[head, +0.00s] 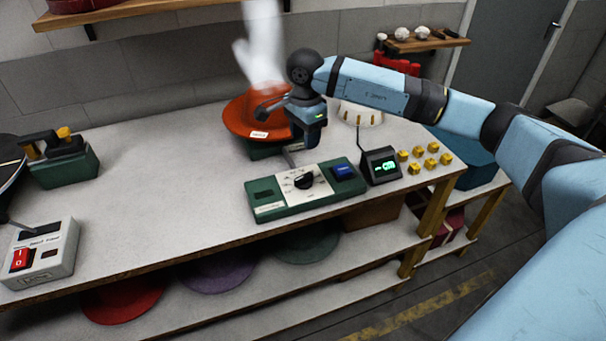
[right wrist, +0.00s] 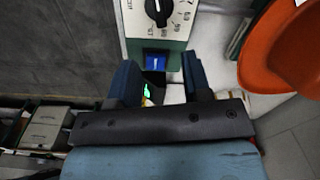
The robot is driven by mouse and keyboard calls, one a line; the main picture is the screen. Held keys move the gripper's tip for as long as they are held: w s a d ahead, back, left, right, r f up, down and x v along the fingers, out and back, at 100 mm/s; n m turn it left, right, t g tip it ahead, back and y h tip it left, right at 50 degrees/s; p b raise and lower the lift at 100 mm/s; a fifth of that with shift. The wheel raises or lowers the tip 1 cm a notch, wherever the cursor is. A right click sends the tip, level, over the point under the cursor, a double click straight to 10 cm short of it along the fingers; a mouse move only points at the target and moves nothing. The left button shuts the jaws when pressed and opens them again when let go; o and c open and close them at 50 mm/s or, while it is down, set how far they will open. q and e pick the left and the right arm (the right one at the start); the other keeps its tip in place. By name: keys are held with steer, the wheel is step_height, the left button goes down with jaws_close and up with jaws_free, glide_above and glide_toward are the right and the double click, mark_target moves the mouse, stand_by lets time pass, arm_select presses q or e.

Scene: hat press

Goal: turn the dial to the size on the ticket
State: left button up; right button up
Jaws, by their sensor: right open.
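The black dial (head: 304,181) sits on a green and white control panel (head: 270,206) on the bench. In the right wrist view the dial (right wrist: 157,10) is at the top edge, partly cut off, with printed numbers around it that I cannot read surely. A white ticket (head: 259,134) is on the brim of the orange hat (head: 236,118); its print is too small to read. My right gripper (head: 312,140) is above the bench behind the panel, beside the hat, apart from the dial. Its fingers (right wrist: 158,85) are open and empty. My left gripper is out of view.
A blue button (head: 343,171) is right of the dial. Beside the panel stands a small black display (head: 381,166) with green characters, then several yellow blocks (head: 417,160). White vapour (head: 262,40) rises over the hat. A grey switch box (head: 40,255) stands left; bench between is clear.

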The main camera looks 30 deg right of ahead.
mark_target(305, 176)
step_height(305, 176, down, 12)
steer(key=shift+f+p, duration=0.25)
steer(key=shift+p, duration=0.1)
jaws_close()
